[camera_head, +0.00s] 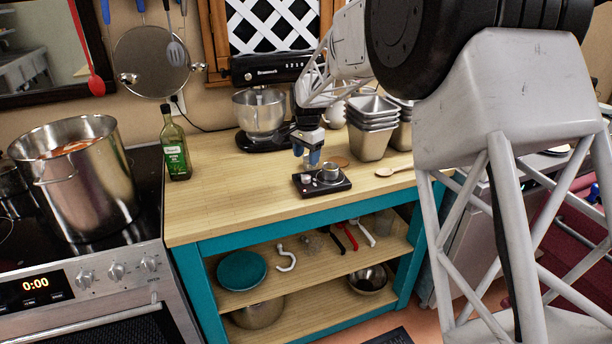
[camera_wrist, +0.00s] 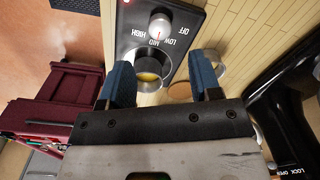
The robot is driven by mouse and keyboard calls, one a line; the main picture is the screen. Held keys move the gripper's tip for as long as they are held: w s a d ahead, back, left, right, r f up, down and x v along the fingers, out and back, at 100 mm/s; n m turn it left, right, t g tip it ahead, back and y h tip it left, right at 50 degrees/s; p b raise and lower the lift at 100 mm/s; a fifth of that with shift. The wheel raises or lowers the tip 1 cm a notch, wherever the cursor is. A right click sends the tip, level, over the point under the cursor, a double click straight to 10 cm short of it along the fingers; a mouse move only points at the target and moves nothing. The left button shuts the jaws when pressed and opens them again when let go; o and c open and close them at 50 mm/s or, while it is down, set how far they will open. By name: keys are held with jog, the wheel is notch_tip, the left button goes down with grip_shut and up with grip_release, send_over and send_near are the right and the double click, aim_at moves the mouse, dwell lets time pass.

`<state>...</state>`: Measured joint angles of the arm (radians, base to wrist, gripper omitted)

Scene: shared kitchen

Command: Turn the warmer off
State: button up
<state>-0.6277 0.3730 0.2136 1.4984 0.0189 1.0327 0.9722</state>
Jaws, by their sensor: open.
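The warmer (camera_head: 341,186) is a small black unit on the wooden counter, with a small metal cup (camera_head: 328,174) on it. In the wrist view its black panel (camera_wrist: 188,52) bears the marks HIGH, MID, LOW and OFF around a pale knob (camera_wrist: 160,22). The knob's red line points towards MID. A small red light (camera_wrist: 125,2) glows at the panel's edge. My gripper (camera_head: 307,161) is over the warmer, pointing down; in the wrist view its blue fingers (camera_wrist: 163,72) are spread, below the knob in the picture and apart from it. A round vessel with something yellow shows between them.
A black mixer (camera_head: 261,112) stands behind at the left. A green bottle (camera_head: 174,145) is near the counter's left end. The counter's front left is clear.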

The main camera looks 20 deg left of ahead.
aim_at(306, 177)
jog(key=shift+a+f, duration=0.1)
jog(key=shift+f, duration=3.75)
jog(key=c, duration=0.9)
jog(key=shift+c, duration=0.2)
